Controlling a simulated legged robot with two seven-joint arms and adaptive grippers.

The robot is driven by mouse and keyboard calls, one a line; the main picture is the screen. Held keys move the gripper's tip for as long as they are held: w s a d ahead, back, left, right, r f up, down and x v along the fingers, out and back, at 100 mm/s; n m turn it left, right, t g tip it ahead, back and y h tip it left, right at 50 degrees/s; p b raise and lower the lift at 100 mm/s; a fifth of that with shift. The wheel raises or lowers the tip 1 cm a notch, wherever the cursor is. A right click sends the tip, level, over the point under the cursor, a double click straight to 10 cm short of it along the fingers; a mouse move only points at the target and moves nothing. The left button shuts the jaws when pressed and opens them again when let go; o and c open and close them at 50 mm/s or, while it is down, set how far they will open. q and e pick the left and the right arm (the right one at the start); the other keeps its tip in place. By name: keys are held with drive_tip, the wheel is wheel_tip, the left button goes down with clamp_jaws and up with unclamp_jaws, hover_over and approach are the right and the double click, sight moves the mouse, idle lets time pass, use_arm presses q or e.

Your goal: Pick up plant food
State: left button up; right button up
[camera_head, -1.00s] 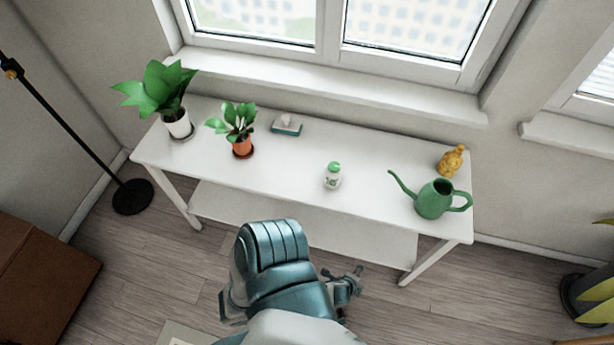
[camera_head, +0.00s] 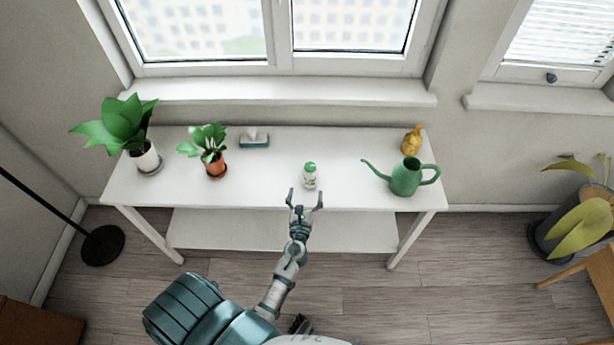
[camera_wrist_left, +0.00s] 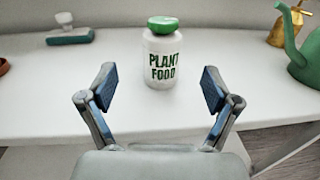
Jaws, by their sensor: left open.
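The plant food (camera_head: 310,178) is a small white bottle with a green cap, standing upright on the white table (camera_head: 250,190). In the left wrist view the bottle (camera_wrist_left: 161,62) shows the words "PLANT FOOD" and stands centred beyond my fingertips. My left gripper (camera_head: 305,196) is open at the front edge of the table, just short of the bottle. Its two fingers (camera_wrist_left: 160,88) are spread wide with nothing between them. The fingers do not touch the bottle.
Bare tabletop surrounds the bottle.

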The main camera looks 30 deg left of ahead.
sight(310, 173)
use_arm(q)
drive_tip(key=x, duration=0.4)
drive_tip(key=shift+w+a, duration=0.15)
drive_tip(key=shift+w+a+f, duration=0.15)
drive_tip(key=shift+w+a, duration=0.05)
drive_tip(key=shift+a, duration=0.05)
drive_tip(key=w, duration=0.1)
drive_tip(key=w+a, duration=0.1)
drive_tip(key=w+f+b, duration=0.1)
drive_tip(key=w, duration=0.1)
drive_tip(key=shift+w+a, duration=0.15)
drive_tip(key=shift+w, duration=0.35)
drive_tip(key=shift+s+r, duration=0.1)
drive_tip(key=shift+r, duration=0.05)
drive_tip(key=shift+c, duration=0.4)
drive_tip(key=shift+a, duration=0.15)
drive_tip(key=c, duration=1.3)
use_arm(e)
drive_tip(key=shift+w+a+r, duration=0.25)
drive_tip(key=shift+w+r, duration=0.55)
drive_tip(key=shift+r, duration=0.1)
